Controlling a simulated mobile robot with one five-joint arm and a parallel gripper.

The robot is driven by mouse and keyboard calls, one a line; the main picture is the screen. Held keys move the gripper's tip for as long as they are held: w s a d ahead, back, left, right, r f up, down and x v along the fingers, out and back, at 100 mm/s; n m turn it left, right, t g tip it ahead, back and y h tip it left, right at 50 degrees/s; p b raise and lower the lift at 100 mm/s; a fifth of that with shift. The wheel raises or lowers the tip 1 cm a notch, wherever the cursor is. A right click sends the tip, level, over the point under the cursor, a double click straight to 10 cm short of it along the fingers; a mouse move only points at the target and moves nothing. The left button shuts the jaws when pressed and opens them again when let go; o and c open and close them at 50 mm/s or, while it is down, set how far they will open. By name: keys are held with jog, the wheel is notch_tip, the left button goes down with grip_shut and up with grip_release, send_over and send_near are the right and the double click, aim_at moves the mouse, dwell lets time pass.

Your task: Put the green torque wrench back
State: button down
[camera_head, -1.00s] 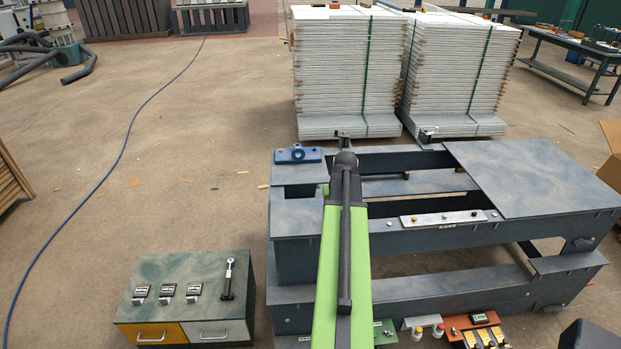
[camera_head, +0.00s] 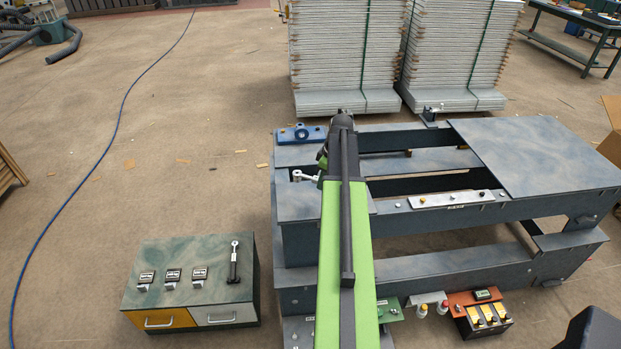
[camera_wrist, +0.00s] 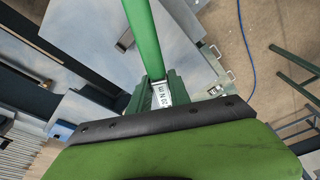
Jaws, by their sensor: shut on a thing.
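The green torque wrench shows in the wrist view as a green handle (camera_wrist: 142,36) running up from my gripper (camera_wrist: 158,92). My gripper is shut on it, at a part with a white label that seems to read "10 N m". In the head view my own arm hides most of the gripper and wrench. A small silver ratchet-like head (camera_head: 304,176) sticks out left of the arm, above the grey frame.
The large grey frame (camera_head: 430,204) with open slots lies under and right of my arm. A blue block (camera_head: 301,134) sits at its back left corner. White stacked panels (camera_head: 345,60) stand behind. Floor between cabinet and blue cable (camera_head: 110,165) is clear.

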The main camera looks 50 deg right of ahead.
aim_at(313, 178)
jog(key=w+n, duration=0.1)
jog(key=n, duration=0.1)
jog(key=w+a+n+y, duration=0.1)
jog(key=w+n, duration=0.1)
jog(key=shift+w+a+r+n, duration=0.1)
jog(key=shift+a+r+n, duration=0.1)
jog(key=shift+n, duration=0.1)
jog(key=shift+w+a+n+g, duration=0.25)
jog(key=shift+a+n+g, duration=0.15)
jog(key=shift+n, duration=0.4)
jog(key=shift+d, duration=0.1)
jog(key=shift+s+d+f, duration=0.1)
jog(key=shift+s, duration=0.05)
notch_tip(313, 178, down, 7)
jog(key=b, duration=0.7)
jog(key=shift+f+b, duration=1)
